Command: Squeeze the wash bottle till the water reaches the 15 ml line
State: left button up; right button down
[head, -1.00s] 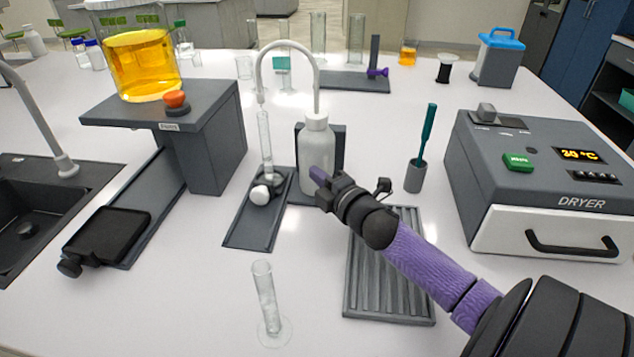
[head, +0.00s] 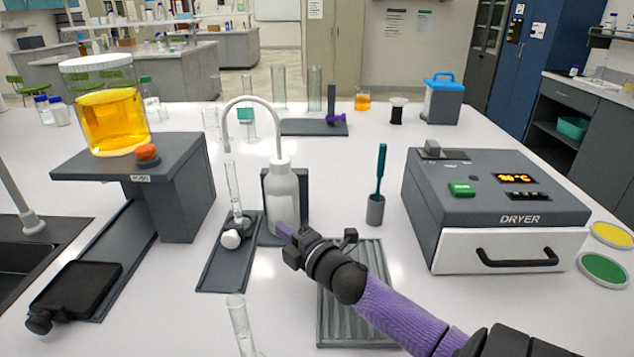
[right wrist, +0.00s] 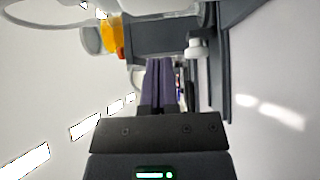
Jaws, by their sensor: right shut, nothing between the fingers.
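The white wash bottle (head: 284,190) stands upright against a dark backing block on the bench. Its bent spout (head: 252,99) arches left and down to above a narrow clear tube (head: 233,190). The tube stands over a dark stand (head: 222,268) with a white knob (head: 231,239). I cannot read a water level or a 15 ml line. My right gripper (head: 283,232) is shut and empty, its purple fingertips at the bottle's lower front in the head view; I cannot tell whether they touch it. Its closed fingers (right wrist: 159,84) also show in the right wrist view. My left gripper is out of view.
A clear cylinder (head: 241,328) stands at the front. A ribbed dark tray (head: 352,325) lies under my right arm. A teal-handled tool in a grey holder (head: 375,210) and the dryer (head: 500,205) are to the right. A jar of orange liquid (head: 112,120) sits on a raised block at left.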

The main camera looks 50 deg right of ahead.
jog(key=s, duration=0.2)
jog(key=s+p, duration=0.1)
jog(key=s, duration=0.5)
jog(key=shift+s+a+f+p, duration=0.1)
jog(key=shift+s+a+p, duration=0.05)
jog(key=shift+a+p, duration=0.15)
jog(key=shift+s, duration=0.3)
dwell(0.8)
